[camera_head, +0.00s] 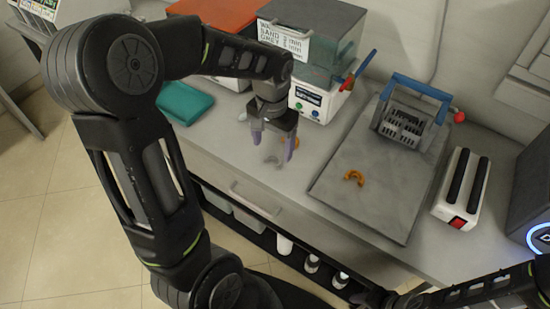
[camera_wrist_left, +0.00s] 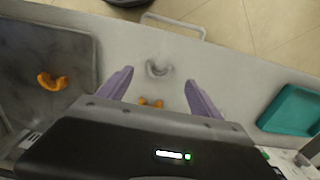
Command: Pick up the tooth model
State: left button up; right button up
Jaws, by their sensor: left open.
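Several horseshoe-shaped pieces look like tooth models. A pale grey one (camera_head: 272,160) lies on the worktop under my left gripper (camera_head: 272,148). In the left wrist view this pale piece (camera_wrist_left: 158,68) shows just beyond and between the fingertips. An orange piece (camera_wrist_left: 151,102) lies nearer the gripper body, between the purple fingers (camera_wrist_left: 158,78), partly hidden by the gripper. Another orange piece (camera_head: 353,177) lies on the grey slab, and also shows in the wrist view (camera_wrist_left: 52,81). My left gripper points down, open and empty. My right gripper is outside the view.
A grey slab (camera_head: 330,195) bears a blue-handled rack device (camera_head: 405,125). A white box with black bars (camera_head: 461,190) stands to its right. A labelled machine with a clear cover (camera_head: 320,95) stands behind the gripper. A teal case (camera_head: 184,101) lies to the left.

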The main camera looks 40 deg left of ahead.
aim_at(274, 164)
pick_arm(q)
notch_tip(274, 164, down, 5)
jog(key=shift+d+f, duration=0.1)
dwell(0.7)
jog(key=c, duration=1.4)
jog(key=shift+r, duration=0.2)
notch_tip(274, 164, up, 10)
jog(key=shift+f, duration=0.1)
dwell(0.3)
